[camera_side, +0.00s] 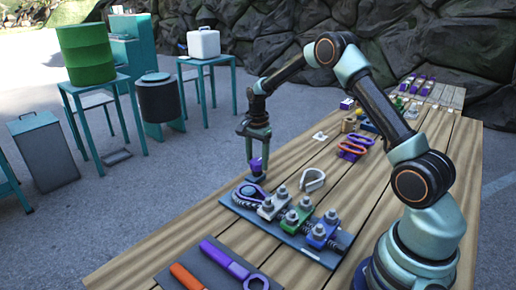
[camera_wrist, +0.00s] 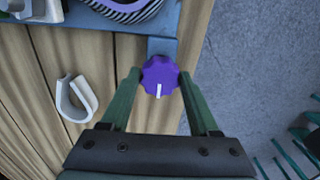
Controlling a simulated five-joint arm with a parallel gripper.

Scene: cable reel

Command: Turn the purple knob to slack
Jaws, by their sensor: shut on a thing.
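The purple knob (camera_wrist: 160,75) sits at the end of the grey-blue board. It is round with a scalloped edge and carries a white pointer mark, which points toward my gripper's palm in the wrist view. My gripper (camera_wrist: 158,80) is shut on the knob, one green finger on each side. In the side view my gripper (camera_side: 257,160) reaches down to the knob (camera_side: 257,167) from above. The board (camera_side: 232,201) also bears a purple ring-shaped part (camera_side: 250,193) beside the knob. No slack label is readable.
White, green and blue clamp blocks (camera_side: 297,220) with bolts stand along the board. A loose white hook (camera_side: 312,180) lies on the wooden table behind it. A purple wrench (camera_side: 226,260) and an orange tool (camera_side: 186,276) lie on a dark mat in front.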

